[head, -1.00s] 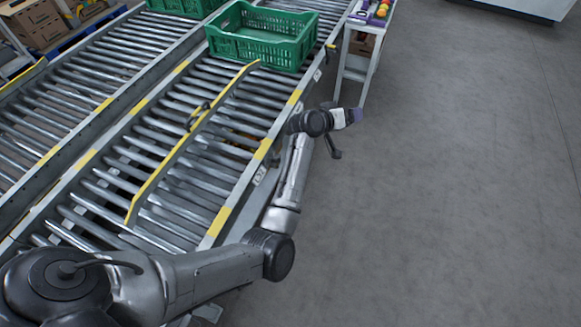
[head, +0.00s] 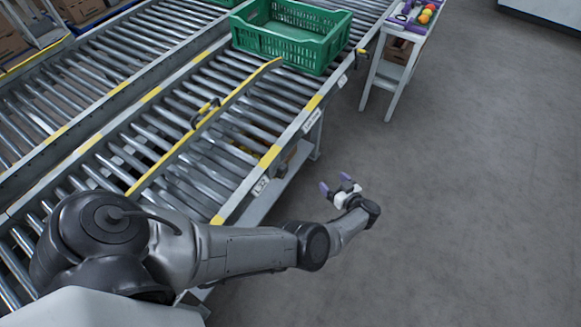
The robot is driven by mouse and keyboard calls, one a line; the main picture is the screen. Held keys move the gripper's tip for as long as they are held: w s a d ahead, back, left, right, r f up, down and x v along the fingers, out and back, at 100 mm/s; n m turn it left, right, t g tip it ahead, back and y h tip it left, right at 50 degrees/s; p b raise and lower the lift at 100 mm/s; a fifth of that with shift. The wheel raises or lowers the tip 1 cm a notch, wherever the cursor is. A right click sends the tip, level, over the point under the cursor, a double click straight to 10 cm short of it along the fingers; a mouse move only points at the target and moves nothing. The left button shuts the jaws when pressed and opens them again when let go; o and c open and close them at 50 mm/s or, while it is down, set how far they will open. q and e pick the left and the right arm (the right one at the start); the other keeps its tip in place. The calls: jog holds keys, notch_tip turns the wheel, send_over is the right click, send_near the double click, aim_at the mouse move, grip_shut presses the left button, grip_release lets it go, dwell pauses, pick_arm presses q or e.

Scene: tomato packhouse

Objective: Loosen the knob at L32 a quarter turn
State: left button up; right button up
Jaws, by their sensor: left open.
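The L32 label (head: 261,186) is a small white plate on the near side rail of the roller conveyor. I cannot make out a knob beside it. My left gripper (head: 334,183) has purple fingertips and is open and empty. It is over the grey floor to the right of the label, apart from the conveyor. My right gripper is not in view.
A yellow-edged guide bar (head: 190,138) with a black handle (head: 205,112) crosses the rollers. A green crate (head: 290,48) stands farther up the conveyor. A white side table (head: 388,78) holds colourful items. The floor (head: 470,200) at right is clear.

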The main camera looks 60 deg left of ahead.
aim_at(285, 172)
pick_arm(q)
jog(key=s+d+r+g, duration=0.1)
jog(key=s+r+g, duration=0.3)
jog(key=s+g, duration=0.4)
jog(key=shift+m+y, duration=0.3)
jog(key=shift+m, duration=0.1)
jog(key=p+x, duration=0.2)
jog(key=x, duration=1)
jog(key=shift+w+a+r, duration=0.1)
jog(key=shift+s+a, duration=0.3)
jog(key=shift+a, duration=0.3)
jog(key=shift+c, duration=0.2)
jog(key=c, duration=0.9)
jog(key=shift+o, duration=0.2)
